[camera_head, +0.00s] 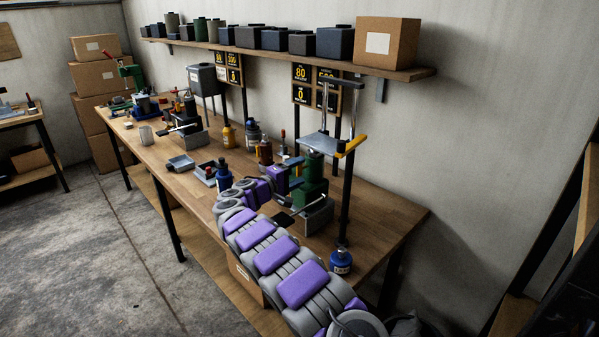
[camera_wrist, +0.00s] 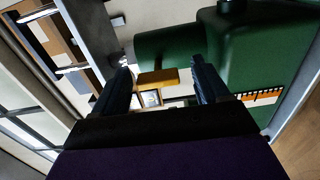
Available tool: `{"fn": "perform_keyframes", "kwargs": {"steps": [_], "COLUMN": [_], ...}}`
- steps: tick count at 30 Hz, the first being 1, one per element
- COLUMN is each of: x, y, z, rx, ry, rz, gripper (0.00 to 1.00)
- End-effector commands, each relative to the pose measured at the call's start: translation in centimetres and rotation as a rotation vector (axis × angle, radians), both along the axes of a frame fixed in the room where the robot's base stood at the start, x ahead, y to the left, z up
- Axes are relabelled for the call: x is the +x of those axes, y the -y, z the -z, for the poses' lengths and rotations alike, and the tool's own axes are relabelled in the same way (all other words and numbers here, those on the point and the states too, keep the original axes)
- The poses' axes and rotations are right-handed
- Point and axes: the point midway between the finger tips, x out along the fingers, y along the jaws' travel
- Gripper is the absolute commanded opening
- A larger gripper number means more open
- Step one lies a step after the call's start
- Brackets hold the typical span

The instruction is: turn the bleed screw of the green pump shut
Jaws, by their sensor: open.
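The green pump (camera_head: 313,182) stands on the bench at the right, under a press frame. In the wrist view its green body (camera_wrist: 262,55) fills the upper right, with a rounded green part at upper centre. A small brass-coloured crosspiece (camera_wrist: 157,77), which looks like the bleed screw's handle, shows between my fingers. Its threads and how far it is turned cannot be made out. My gripper (camera_wrist: 160,68) is open, with one dark finger on each side of the crosspiece and visible gaps. In the head view my gripper (camera_head: 284,178) is beside the pump, partly hidden.
The wooden bench (camera_head: 375,222) carries a blue bottle (camera_head: 340,260) near the front, grey trays (camera_head: 181,163) and a yellow bottle (camera_head: 228,135). The press frame's posts (camera_head: 347,190) rise close by the pump. A shelf (camera_head: 400,71) with boxes hangs above.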

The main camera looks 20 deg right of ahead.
Motion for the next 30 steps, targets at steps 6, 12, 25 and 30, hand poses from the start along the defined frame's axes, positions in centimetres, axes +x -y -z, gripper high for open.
{"fn": "perform_keyframes", "kwargs": {"steps": [6, 12, 25, 30], "x": [-1.5, -3.0, -5.2, -5.3], "y": [-4.5, -8.8, -14.6, -14.9], "z": [-0.4, -0.2, 0.1, 0.2], "rx": [-0.005, -0.002, 0.0, 0.001], "ry": [-0.001, -0.002, -0.004, -0.004], "rz": [-0.005, -0.004, -0.001, 0.0], "gripper": [0.74, 0.74, 0.74, 0.74]}}
